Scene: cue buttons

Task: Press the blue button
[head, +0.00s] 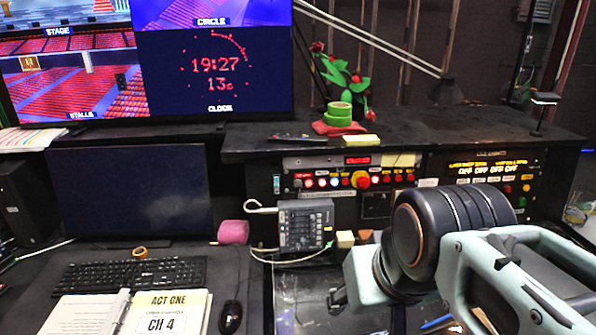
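A row of small lit buttons (340,181) sits on the black control panel (400,208) in the middle of the head view. A small blue key or button (277,184) shows at the left end of this row. A large red knob on a yellow base is further right in the row. My arm (450,235) reaches in from the lower right, in front of and below the panel. A pale end piece of it (365,283) is apart from the buttons. My fingertips cannot be made out clearly, and nothing is seen held.
A grey mixer box (306,224) with cables stands below the buttons. A pink roll (233,232), a keyboard (134,274), a mouse (230,317) and an open binder (130,312) are on the left.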

